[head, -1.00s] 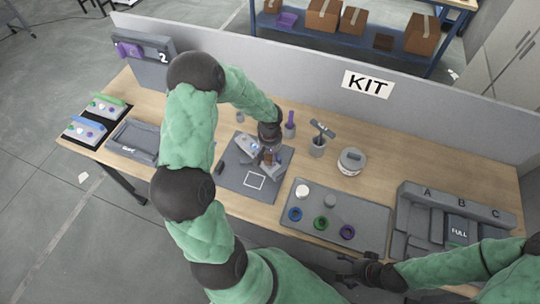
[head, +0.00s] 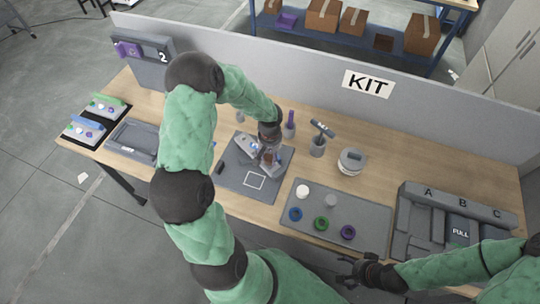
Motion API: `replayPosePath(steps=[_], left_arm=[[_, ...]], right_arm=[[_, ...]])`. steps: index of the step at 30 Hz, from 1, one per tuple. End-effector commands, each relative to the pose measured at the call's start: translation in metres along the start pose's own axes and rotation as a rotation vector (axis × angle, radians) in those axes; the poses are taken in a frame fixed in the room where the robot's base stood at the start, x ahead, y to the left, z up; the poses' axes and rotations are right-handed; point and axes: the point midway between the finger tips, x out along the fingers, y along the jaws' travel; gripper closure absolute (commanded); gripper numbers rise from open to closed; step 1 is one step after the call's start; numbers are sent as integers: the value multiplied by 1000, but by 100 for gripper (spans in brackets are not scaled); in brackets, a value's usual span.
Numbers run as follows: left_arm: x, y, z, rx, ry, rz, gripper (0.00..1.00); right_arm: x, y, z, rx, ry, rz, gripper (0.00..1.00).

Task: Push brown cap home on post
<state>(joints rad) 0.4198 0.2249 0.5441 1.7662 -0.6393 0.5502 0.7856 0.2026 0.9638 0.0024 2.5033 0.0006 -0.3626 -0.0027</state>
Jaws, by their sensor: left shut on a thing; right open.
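My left gripper (head: 268,148) points down over the grey work mat. It is shut on a small brown cap (head: 267,157), which shows partly between the fingers. The cap is over the middle of a grey unit (head: 246,146) that lies slantwise on the mat (head: 232,182). The post under the cap is hidden, so I cannot tell how far down the cap sits. My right gripper (head: 352,271) is open and empty in front of the table's near edge.
A grey tray (head: 370,215) with white and grey pieces and blue, green and purple rings lies to the right. A cup with a tool (head: 317,146) and a round container (head: 351,162) stand behind it. Finished-looking units (head: 88,128) lie at far left.

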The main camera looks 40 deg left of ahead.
Motion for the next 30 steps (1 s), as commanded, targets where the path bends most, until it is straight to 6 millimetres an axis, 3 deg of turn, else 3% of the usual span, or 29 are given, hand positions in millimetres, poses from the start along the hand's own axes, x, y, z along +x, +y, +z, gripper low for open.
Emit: replayPosePath(steps=[30], left_arm=[[4, 0, 2, 2, -5, -1, 86]], right_arm=[[6, 2, 0, 0, 0, 0, 19]])
